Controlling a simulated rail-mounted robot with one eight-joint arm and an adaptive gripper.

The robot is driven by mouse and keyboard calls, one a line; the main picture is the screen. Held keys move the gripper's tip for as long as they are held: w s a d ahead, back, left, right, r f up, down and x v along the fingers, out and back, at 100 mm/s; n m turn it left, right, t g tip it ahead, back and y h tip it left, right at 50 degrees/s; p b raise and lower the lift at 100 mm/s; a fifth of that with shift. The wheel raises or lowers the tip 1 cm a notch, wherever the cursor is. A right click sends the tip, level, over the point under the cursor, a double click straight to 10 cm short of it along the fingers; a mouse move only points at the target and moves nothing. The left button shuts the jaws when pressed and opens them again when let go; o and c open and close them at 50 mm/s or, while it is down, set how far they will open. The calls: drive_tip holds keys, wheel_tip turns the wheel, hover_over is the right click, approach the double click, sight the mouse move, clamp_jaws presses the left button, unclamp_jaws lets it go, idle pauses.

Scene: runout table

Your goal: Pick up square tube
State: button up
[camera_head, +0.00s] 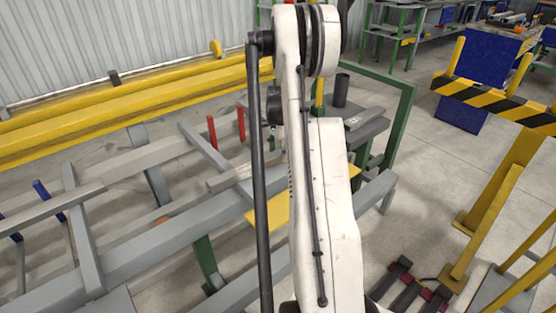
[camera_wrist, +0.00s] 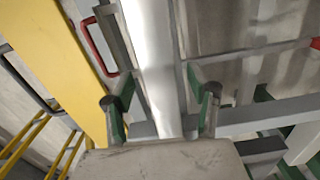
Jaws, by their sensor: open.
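In the wrist view a long, pale grey square tube (camera_wrist: 152,60) runs from the top edge down toward my gripper. My gripper (camera_wrist: 160,97) is open, with one finger on each side of the tube's line. The tube appears between the fingers with a gap on both sides. I cannot tell how far below the fingertips it lies. In the head view a pale bar that looks like this tube (camera_head: 228,179) lies across the table near two red posts, partly hidden by my arm. My gripper is hidden there.
Red posts (camera_head: 212,132) stand up from the grey runout table frame (camera_head: 165,244). A yellow plate (camera_wrist: 60,48) lies left of the tube in the wrist view. A green frame (camera_head: 407,112) and a striped barrier (camera_head: 490,100) stand to the right.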

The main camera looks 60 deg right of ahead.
drive_tip(key=shift+f, duration=0.25)
clamp_jaws()
drive_tip(key=shift+r, duration=0.1)
idle(0.3)
